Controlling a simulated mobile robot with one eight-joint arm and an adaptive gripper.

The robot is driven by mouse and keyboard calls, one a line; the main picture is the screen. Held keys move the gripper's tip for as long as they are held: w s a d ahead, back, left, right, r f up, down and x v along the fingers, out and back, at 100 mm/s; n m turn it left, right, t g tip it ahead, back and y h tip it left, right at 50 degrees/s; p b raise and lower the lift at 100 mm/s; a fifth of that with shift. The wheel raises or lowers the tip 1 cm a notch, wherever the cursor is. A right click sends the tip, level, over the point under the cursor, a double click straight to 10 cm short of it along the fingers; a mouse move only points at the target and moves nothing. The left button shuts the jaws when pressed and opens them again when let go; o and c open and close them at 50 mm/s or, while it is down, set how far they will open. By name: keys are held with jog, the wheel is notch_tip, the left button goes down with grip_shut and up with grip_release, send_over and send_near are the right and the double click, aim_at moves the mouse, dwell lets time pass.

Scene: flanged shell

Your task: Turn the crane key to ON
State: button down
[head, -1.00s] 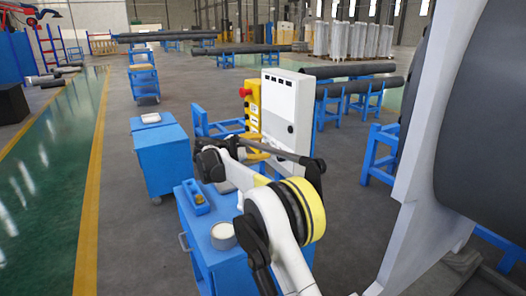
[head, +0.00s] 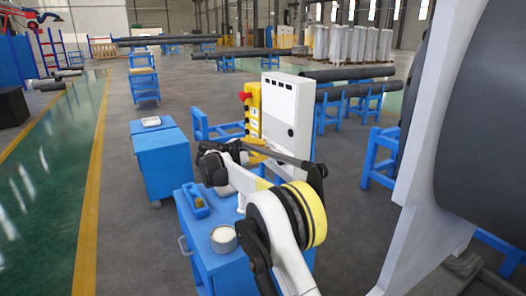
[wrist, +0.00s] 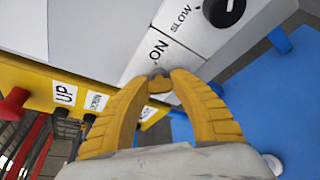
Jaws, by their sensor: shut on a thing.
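The crane key (wrist: 159,84) is a small piece between my fingertips, mostly hidden by them, on the white plate of the control panel. The ON label (wrist: 158,49) is printed just beyond the fingertips. No OFF mark shows, so I cannot tell the key's exact angle. My gripper (wrist: 161,76) has two ribbed yellow fingers that curve in and are shut on the key. In the head view my gripper (head: 250,152) is at the yellow control box (head: 252,122), beside the white cabinet (head: 287,108).
A black knob (wrist: 224,10) sits by the SLOW label. A red button (wrist: 13,104) and an UP label (wrist: 65,94) are at left. A blue cart (head: 222,262) with a white round container (head: 223,239) stands below my arm.

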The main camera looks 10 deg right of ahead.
jog(key=m+t, duration=0.1)
jog(key=m, duration=0.2)
jog(key=shift+t+h, duration=0.3)
jog(key=shift+t, duration=0.1)
jog(key=m+t, duration=0.1)
jog(key=m, duration=0.3)
jog(key=shift+h, duration=0.4)
jog(key=m+h, duration=0.1)
jog(key=m, duration=0.1)
jog(key=m+t, duration=0.1)
jog(key=m, duration=0.1)
jog(key=shift+f+m+h, duration=0.1)
jog(key=shift+m+h, duration=0.3)
jog(key=shift+m+h+b, duration=0.35)
jog(key=shift+m+h, duration=0.55)
jog(key=shift+m, duration=1.4)
jog(key=shift+g, duration=0.3)
jog(key=c, duration=1.1)
grip_release()
